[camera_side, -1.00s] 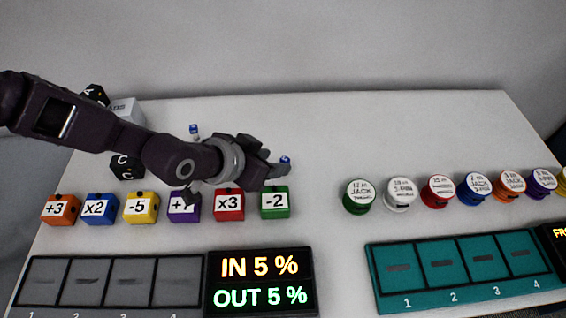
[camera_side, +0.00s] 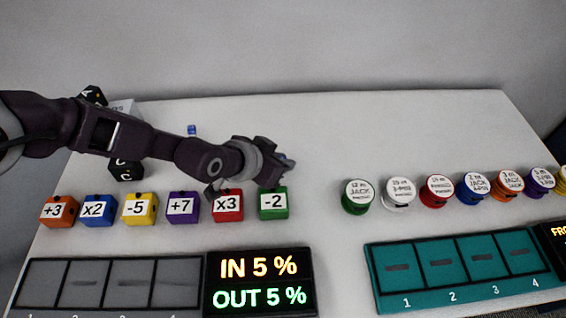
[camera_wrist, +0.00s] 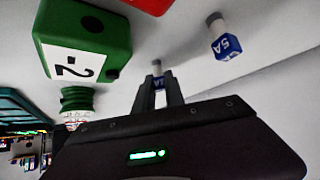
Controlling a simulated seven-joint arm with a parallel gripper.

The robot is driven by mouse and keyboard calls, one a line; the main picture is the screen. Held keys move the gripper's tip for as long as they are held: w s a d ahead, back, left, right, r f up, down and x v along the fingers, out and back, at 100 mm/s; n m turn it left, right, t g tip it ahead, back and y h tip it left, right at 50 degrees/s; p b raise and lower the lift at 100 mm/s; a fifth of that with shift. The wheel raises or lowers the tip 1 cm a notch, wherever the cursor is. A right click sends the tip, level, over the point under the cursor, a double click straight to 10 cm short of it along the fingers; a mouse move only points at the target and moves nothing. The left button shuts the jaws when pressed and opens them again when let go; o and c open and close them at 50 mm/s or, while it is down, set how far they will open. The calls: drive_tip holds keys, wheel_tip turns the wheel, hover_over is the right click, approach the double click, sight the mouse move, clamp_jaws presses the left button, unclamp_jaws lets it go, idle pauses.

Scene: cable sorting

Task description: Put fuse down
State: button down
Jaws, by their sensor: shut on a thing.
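My gripper (camera_wrist: 158,92) is shut on a small blue fuse (camera_wrist: 158,82) with a grey end; the two fingers stand on either side of it. In the side view my gripper (camera_side: 280,168) is behind the green -2 block (camera_side: 273,205), and the held fuse is mostly hidden there. Whether the held fuse touches the table is hard to tell. A second blue fuse marked 5A (camera_wrist: 226,46) stands apart, to the right of the gripper in the wrist view. A small blue fuse (camera_side: 192,130) also stands farther back in the side view.
A row of coloured blocks, including red x3 (camera_side: 227,206) and purple +7 (camera_side: 183,207), lies in front of my gripper. Cable spools (camera_side: 398,193) stand at right. A grey slot panel (camera_side: 98,283), display (camera_side: 259,282) and teal panel (camera_side: 462,262) lie in front. The table's back right is clear.

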wheel_tip(320, 180, up, 10)
drive_tip(key=shift+r, duration=0.1)
drive_tip(key=w+a+n+t+y, duration=0.1)
drive_tip(key=w+a+n+y, duration=0.15)
drive_tip(key=a, duration=1.15)
drive_tip(key=w+a+n+t+y, duration=0.15)
drive_tip(key=w+a, duration=0.25)
drive_tip(key=a, duration=0.9)
drive_tip(key=s+a+r+n+y, duration=0.1)
drive_tip(key=s+a+n, duration=0.1)
drive_tip(key=a, duration=0.6)
drive_tip(key=s+a+r+n, duration=0.1)
drive_tip(key=s+a+n, duration=0.15)
drive_tip(key=a, duration=0.55)
drive_tip(key=s+a+r+y, duration=0.1)
drive_tip(key=s+a, duration=0.4)
drive_tip(key=s, duration=0.3)
drive_tip(key=shift+s+a+r, duration=0.35)
drive_tip(key=shift+r, duration=0.05)
drive_tip(key=shift+n, duration=0.25)
